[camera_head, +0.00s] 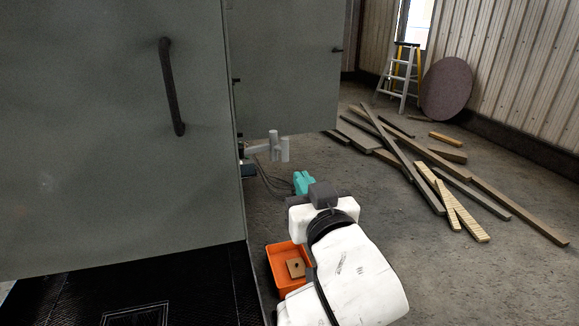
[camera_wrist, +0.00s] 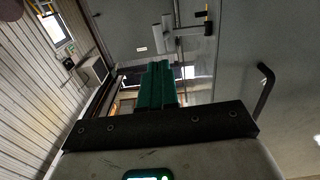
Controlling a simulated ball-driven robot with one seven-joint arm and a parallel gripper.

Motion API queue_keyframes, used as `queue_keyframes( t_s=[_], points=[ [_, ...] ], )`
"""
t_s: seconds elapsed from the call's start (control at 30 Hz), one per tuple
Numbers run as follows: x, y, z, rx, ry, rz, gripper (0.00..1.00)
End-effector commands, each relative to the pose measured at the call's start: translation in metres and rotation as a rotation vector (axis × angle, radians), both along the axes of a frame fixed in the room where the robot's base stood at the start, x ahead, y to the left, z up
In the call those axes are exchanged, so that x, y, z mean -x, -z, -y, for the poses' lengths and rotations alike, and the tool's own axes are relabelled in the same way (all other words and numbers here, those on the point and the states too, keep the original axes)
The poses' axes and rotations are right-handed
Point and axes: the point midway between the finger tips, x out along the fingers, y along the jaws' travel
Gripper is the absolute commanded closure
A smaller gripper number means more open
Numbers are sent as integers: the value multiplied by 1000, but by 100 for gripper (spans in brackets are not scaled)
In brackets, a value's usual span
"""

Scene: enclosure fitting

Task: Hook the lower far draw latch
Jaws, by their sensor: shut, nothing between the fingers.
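A light grey fitting with upright round posts (camera_head: 278,147) sticks out from the edge of the large grey enclosure (camera_head: 90,130). It also shows at the top of the wrist view (camera_wrist: 170,36), beside a small black and yellow part (camera_wrist: 206,16). I cannot tell for sure which of these is the lower far draw latch, or whether it is hooked. My gripper (camera_head: 302,182) has teal fingers and is in front of the enclosure edge, below and right of the fitting, apart from it. In the wrist view its fingers (camera_wrist: 158,66) are together and empty.
A dark bar handle (camera_head: 173,88) stands out from the enclosure face. A grey panel (camera_head: 285,65) stands behind the enclosure edge. An orange bin (camera_head: 265,246) with a brown block (camera_head: 295,268) is beside my arm. Several planks (camera_head: 400,160) and a stepladder (camera_head: 400,78) are at the right.

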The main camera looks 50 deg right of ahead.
Motion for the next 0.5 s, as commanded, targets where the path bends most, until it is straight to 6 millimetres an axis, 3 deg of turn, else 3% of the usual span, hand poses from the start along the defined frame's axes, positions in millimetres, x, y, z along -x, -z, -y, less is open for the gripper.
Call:
queue_keyframes(
  t_s=[0.5],
  points=[
    [-21, 5, 15, -5, 6, 5, 100]
  ],
)
